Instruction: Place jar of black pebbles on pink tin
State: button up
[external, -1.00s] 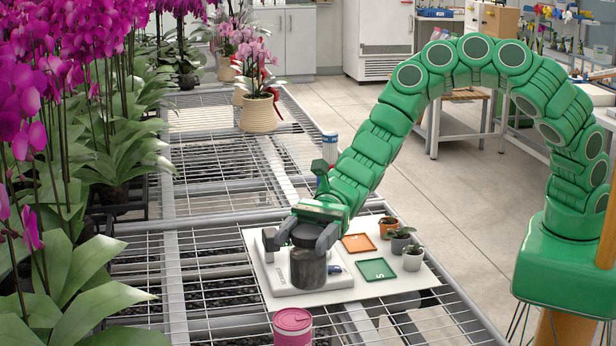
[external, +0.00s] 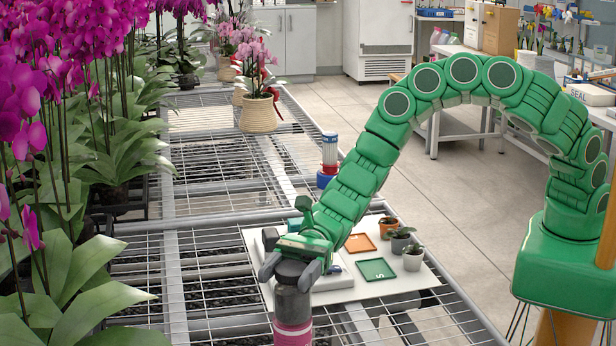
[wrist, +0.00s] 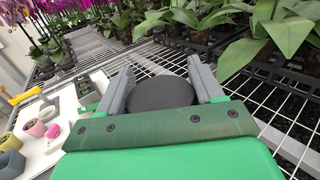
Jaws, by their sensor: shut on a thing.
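The jar of black pebbles (external: 292,302) is a dark cylinder with a dark lid. My gripper (external: 291,272) is shut on its upper part. In the external view the jar is upright, directly over the pink tin (external: 292,335) at the bottom edge. The jar's base meets the tin's top in the picture; I cannot tell whether it rests on it or hovers just above. In the wrist view the jar's round dark lid (wrist: 160,93) lies between the two grey fingers. The tin is hidden there.
A white board (external: 400,285) on the wire mesh bench holds a grey-white device (external: 330,280), orange and green trays (external: 376,269) and small potted plants (external: 413,257). Orchids (external: 60,180) line the left side. Bare mesh (external: 220,320) lies left of the tin.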

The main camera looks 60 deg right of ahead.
jog(key=shift+f, duration=0.25)
jog(key=o, duration=1.4)
jog(key=shift+d+r, duration=0.1)
jog(key=shift+r, duration=0.05)
jog(key=shift+w+d, duration=0.3)
jog(key=shift+d, duration=1.65)
jog(key=shift+w+d, duration=0.35)
jog(key=shift+d, duration=1.6)
jog(key=shift+w+d, duration=0.3)
jog(key=shift+d, duration=1.65)
